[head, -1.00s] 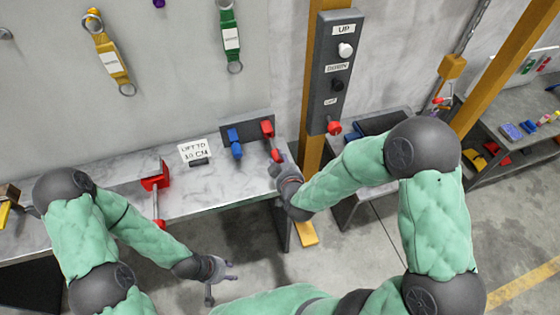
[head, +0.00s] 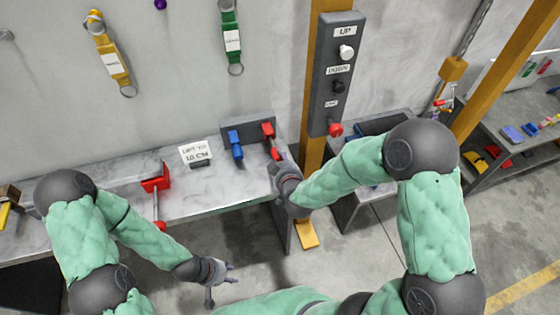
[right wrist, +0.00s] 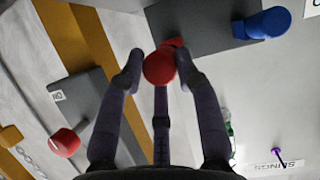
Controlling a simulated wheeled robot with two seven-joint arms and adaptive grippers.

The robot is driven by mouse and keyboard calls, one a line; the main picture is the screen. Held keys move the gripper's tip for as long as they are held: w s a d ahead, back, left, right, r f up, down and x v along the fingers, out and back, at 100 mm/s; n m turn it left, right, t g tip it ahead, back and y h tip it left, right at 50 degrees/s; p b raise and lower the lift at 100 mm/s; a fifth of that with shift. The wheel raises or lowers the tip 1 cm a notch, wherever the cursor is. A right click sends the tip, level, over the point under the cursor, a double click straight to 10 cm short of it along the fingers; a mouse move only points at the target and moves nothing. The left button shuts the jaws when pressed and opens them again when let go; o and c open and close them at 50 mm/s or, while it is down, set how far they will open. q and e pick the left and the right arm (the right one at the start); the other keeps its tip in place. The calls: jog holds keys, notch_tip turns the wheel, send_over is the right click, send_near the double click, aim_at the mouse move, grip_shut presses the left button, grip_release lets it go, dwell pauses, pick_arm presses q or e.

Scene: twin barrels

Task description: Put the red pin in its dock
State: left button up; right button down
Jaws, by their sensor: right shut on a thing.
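My right gripper (head: 277,166) is at the right end of the bench, just in front of the grey panel. It is shut on the red pin (head: 276,153). A red block (head: 267,130) is on the panel behind the pin. The pin is in line with this block, but I cannot tell whether it is inside it. My left gripper (head: 219,282) is open and empty, low in front of the bench.
A blue piece (head: 235,146) is on the panel, left of the red block. A white sign (head: 195,153) stands on the bench. A red fixture with a rod (head: 155,182) is further left. The button box (head: 337,75) hangs on the orange post, right of my right gripper.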

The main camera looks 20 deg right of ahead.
aim_at(276, 150)
jog(key=shift+w+a+b, duration=0.1)
jog(key=shift+w+b, duration=0.3)
jog(key=shift+w, duration=2.25)
jog(key=c, duration=0.8)
grip_release()
jog(key=shift+s, duration=0.15)
jog(key=v, duration=1.1)
jog(key=shift+s+r, duration=0.2)
jog(key=shift+s, duration=0.15)
